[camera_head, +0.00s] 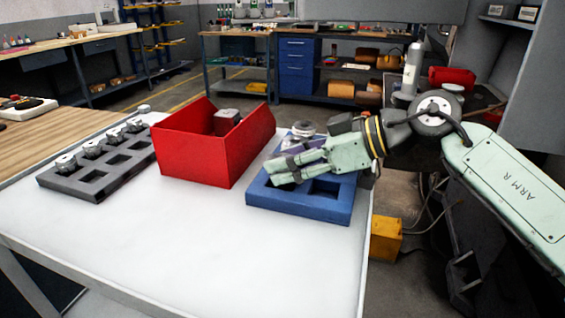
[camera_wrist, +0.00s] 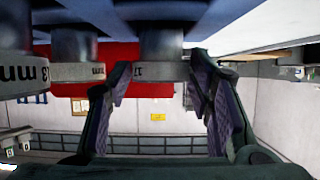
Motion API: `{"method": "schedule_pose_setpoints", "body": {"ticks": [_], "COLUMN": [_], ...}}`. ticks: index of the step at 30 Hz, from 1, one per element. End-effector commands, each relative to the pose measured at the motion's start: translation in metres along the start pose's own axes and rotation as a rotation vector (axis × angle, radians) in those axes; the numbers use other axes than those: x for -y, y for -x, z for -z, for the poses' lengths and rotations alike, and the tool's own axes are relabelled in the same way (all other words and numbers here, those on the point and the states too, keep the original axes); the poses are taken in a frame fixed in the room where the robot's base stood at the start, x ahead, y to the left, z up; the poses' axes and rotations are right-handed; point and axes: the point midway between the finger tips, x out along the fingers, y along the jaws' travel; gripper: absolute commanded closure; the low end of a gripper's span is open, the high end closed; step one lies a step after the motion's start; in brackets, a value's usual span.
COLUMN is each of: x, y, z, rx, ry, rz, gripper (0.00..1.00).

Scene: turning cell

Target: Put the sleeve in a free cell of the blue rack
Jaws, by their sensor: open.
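The blue rack (camera_head: 325,211) lies at the right end of the white table, with open square cells visible at its front. A round metal piece (camera_head: 303,128) shows at its far side. My gripper (camera_head: 280,170) is low over the rack, pointing left, and hides several cells. In the wrist view, which appears upside down, the rack (camera_wrist: 220,12) is along the top edge. My open gripper's fingers (camera_wrist: 160,85) stand either side of a marked metal sleeve (camera_wrist: 160,45), with gaps visible. Two similar pieces (camera_wrist: 74,65) (camera_wrist: 18,60) show to its left.
A grey rack (camera_head: 90,187) with several metal pieces is farther left. The table's front (camera_head: 200,240) is clear. A yellow box (camera_head: 386,240) is below the table's right edge.

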Motion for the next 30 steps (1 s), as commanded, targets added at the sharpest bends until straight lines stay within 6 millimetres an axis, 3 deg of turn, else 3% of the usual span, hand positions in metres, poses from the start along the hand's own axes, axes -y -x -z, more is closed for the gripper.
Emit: {"method": "schedule_pose_setpoints", "body": {"ticks": [9, 15, 21, 30], "x": [-0.001, 0.0, 0.001, 0.001], "y": [0.069, 0.097, 0.106, 0.104], "z": [-0.001, -0.001, 0.0, 0.001], "rx": [0.0, -0.001, -0.001, -0.005], "ry": [-0.002, -0.001, 0.0, 0.007], "rz": [-0.005, -0.002, 0.0, 0.005], "gripper": [0.53, 0.53, 0.53, 0.53]}}
